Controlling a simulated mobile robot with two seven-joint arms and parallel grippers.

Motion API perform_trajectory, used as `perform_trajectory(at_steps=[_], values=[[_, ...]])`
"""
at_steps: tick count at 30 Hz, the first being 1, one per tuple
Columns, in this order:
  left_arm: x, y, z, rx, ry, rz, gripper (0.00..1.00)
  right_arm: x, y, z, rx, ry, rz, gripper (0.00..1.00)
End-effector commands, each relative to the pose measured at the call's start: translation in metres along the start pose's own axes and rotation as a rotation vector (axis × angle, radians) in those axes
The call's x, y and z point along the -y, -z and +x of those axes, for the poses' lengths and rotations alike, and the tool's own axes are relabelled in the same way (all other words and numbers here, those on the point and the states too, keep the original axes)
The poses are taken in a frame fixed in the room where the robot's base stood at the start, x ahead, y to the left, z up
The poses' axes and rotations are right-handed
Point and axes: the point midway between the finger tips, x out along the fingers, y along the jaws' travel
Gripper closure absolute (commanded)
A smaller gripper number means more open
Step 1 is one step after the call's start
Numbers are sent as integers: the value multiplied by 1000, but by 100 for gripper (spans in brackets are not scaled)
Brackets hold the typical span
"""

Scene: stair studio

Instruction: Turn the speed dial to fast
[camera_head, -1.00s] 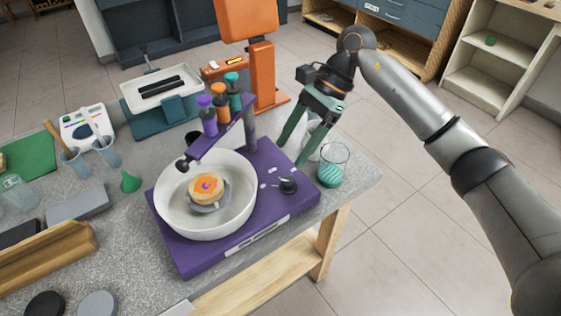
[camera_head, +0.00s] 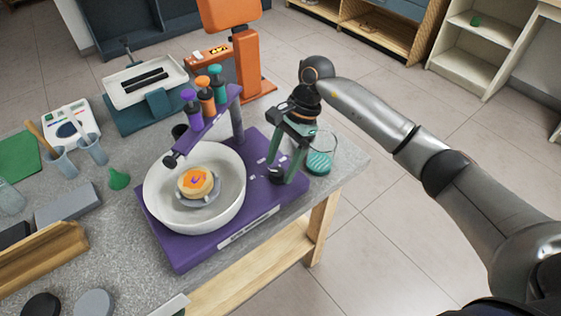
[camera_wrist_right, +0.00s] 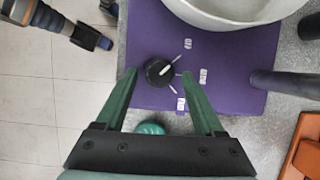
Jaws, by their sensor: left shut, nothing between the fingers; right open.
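The black speed dial (camera_wrist_right: 153,74) sits on the purple base (camera_head: 245,215), right of the white bowl (camera_head: 236,208). Its white pointer faces up and right in the right wrist view, toward the upper tick; the small label plates are unreadable. My right gripper (camera_head: 282,174) is open over the dial. In the right wrist view its green fingers (camera_wrist_right: 159,76) lie on either side of the dial; I cannot tell whether they touch it.
A beaker of teal liquid (camera_head: 320,160) stands close behind the right gripper. Purple, orange and teal bottles (camera_head: 206,100) stand on an arm over the base. An orange device (camera_head: 245,60) is behind. Free floor lies right of the table.

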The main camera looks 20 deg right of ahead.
Motion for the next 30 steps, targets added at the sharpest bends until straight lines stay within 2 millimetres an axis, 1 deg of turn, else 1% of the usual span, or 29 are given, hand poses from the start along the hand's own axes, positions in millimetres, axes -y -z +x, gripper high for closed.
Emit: perform_trajectory(at_steps=[3,11,27,30], values=[[0,0,-1,0,0,0,100,0,0,6,1,-1,0,30],[0,0,0,0,0,0,100,0,0,7,1,0,0,30],[0,0,0,1,0,0,100,0,0,6,0,0,1,90],[0,0,-1,1,0,-1,100,0,0,6,0,0,1,100]])
